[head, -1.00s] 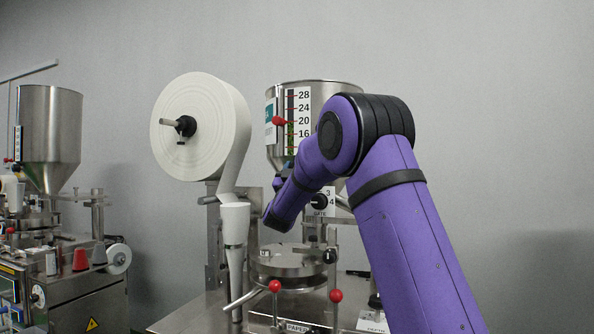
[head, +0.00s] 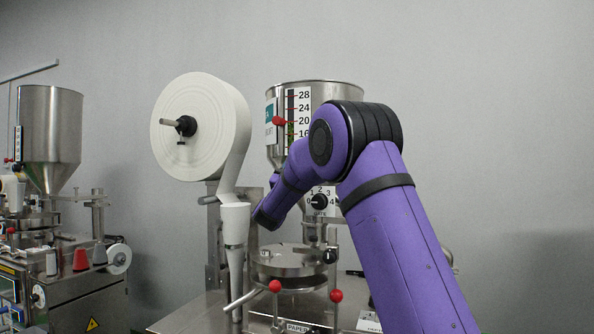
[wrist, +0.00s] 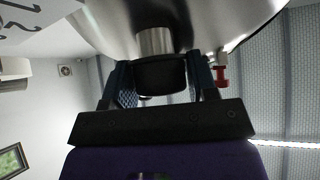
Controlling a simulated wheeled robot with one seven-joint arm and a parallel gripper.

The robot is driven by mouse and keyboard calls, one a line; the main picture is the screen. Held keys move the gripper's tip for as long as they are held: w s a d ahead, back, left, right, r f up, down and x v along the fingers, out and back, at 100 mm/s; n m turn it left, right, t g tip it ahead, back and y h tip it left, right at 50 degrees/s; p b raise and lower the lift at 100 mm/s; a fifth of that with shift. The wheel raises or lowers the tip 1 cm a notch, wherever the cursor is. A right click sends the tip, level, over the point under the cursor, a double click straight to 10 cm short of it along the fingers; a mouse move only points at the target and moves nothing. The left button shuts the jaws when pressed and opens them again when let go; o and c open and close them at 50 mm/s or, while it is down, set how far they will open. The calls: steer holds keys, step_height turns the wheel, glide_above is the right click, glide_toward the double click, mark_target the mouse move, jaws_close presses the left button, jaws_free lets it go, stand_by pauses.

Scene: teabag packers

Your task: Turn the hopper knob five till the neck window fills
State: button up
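The steel hopper (head: 345,88) stands behind my arm, with a numbered level scale and a red pointer (head: 279,121). Below it a black gate knob (head: 319,201) sits on a white dial marked 0 to 4; its exact setting is too small to read. The neck window is not clearly visible. The hopper's underside (wrist: 200,18) looms above.
A white paper roll (head: 195,130) hangs left of the hopper, feeding a white forming tube (head: 235,225). Red-knobbed levers (head: 336,296) stick up at the front. A second packer (head: 50,125) stands far left. A red fitting (wrist: 221,77) is close beside the right finger.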

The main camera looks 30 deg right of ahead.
steer(key=shift+o, duration=1.4)
steer(key=v, duration=1)
steer(key=shift+a+f, duration=0.25)
steer(key=shift+f, duration=0.05)
steer(key=shift+s, duration=0.1)
